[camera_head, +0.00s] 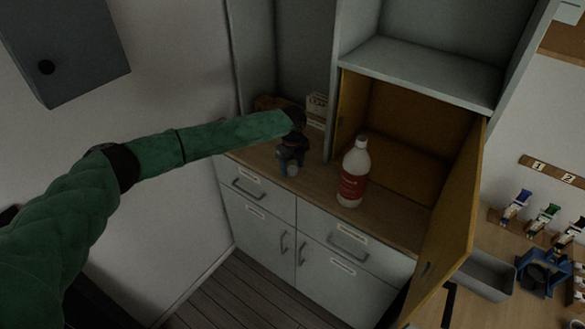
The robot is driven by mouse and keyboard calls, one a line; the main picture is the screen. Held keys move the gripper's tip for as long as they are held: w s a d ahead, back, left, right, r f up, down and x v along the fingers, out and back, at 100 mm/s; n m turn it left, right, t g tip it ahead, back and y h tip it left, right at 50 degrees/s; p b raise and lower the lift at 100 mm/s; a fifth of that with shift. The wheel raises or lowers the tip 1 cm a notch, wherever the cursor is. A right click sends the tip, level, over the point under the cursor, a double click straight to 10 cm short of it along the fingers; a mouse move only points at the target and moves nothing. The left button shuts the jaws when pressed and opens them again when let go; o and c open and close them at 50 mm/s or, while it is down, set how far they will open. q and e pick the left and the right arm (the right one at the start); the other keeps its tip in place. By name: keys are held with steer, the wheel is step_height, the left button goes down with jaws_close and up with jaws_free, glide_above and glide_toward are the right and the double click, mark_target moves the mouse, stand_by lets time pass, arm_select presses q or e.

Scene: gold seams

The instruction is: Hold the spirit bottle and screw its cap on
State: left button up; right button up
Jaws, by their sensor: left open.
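The spirit bottle (353,182), whitish with a red label, stands upright on the wooden counter in front of the open cupboard. Its narrow neck points up; I cannot tell whether anything sits on it. My left gripper (291,168) is open and points down over the counter, to the left of the bottle and apart from it. A small pale round thing (292,170), perhaps the cap, shows at the fingertips; it is too small to tell whether they touch it. My right gripper is not in view.
The cupboard's yellow door (452,235) stands open to the right of the bottle. Small boxes (317,108) stand behind my left gripper. A grey tray (487,276) and a blue-black device (545,272) are on the bench at right. Bare counter (321,178) lies between gripper and bottle.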

mark_target(293, 168)
arm_select(q)
steer(key=c, duration=1)
steer(key=shift+c, duration=0.2)
